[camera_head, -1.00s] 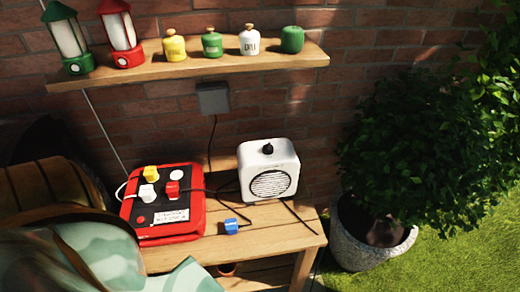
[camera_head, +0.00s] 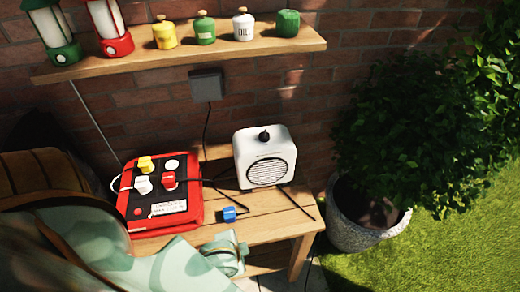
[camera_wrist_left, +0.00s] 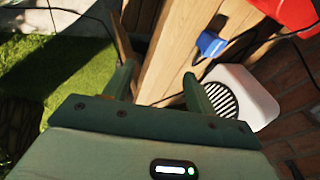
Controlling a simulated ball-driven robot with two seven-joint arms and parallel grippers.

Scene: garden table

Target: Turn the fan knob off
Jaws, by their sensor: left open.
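The white box fan (camera_head: 264,165) with a round dark grille stands upright at the back right of the wooden bench. Its black knob (camera_head: 264,136) sits on top. In the left wrist view the fan (camera_wrist_left: 246,93) lies to the right of my fingers, and the knob is not visible there. My left gripper (camera_head: 228,252) is low at the bench's front edge, in front of the fan and apart from it. In the left wrist view my left gripper (camera_wrist_left: 158,77) has its fingers spread and nothing between them. My right gripper is in neither view.
A red power box (camera_head: 190,212) with several plugs lies left of the fan. A blue plug (camera_head: 229,214) and black cables lie on the bench (camera_head: 262,222). A wooden shelf (camera_head: 150,66) with lanterns and jars hangs above. A potted bush (camera_head: 345,228) stands at right.

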